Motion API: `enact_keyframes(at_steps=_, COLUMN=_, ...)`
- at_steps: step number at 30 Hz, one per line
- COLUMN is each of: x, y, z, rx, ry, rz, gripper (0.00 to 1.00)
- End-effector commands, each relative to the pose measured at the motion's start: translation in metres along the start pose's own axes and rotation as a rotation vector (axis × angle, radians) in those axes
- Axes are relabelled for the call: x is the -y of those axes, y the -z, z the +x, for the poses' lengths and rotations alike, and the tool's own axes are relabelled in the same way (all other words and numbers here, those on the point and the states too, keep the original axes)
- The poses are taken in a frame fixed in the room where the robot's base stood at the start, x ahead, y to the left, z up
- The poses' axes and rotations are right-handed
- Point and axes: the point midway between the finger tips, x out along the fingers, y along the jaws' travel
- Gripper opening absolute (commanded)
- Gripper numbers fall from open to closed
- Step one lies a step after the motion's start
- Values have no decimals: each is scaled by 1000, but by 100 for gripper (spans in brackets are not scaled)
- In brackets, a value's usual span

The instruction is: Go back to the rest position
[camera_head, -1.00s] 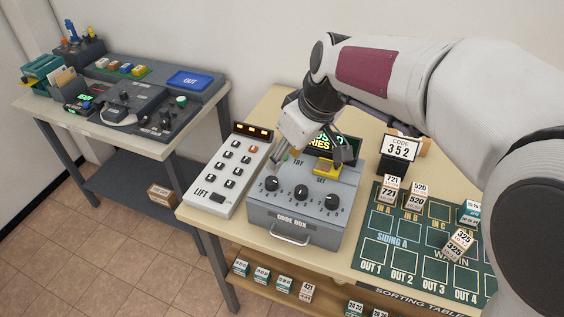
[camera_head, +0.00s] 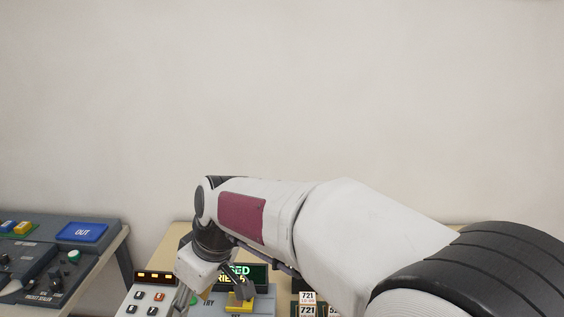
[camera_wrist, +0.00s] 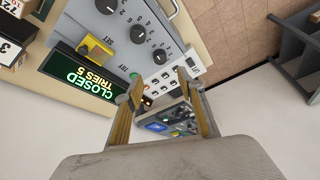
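My gripper (camera_wrist: 164,118) shows in the wrist view with its two fingers spread apart and nothing between them. The box has several black dials, a yellow part (camera_wrist: 95,47) and a green button (camera_wrist: 133,76). Its green display (camera_wrist: 80,78) reads "CLOSED TRIES 5". Contact between gripper and box cannot be told.
The second table with a blue OUT tray (camera_head: 82,232) stands at the left. Blocks marked 721 (camera_head: 307,298) are at the bottom, right of the box. A bare wall (camera_head: 280,90) fills the upper head view.

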Motion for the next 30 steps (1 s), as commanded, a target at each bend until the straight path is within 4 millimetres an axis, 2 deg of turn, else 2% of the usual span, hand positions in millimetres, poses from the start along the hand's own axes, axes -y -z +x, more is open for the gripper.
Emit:
enact_keyframes(at_steps=6, x=5, y=-27, z=12, rx=59, ry=3, rz=108, gripper=39)
enact_keyframes(at_steps=10, x=8, y=-51, z=8, rx=92, ry=-7, rz=180, gripper=39)
enact_keyframes(at_steps=17, x=5, y=-97, z=-13, rx=119, ry=-46, rz=313, gripper=39)
enact_keyframes(at_steps=30, x=-1, y=-191, z=-67, rx=116, ry=-153, rz=566, gripper=39)
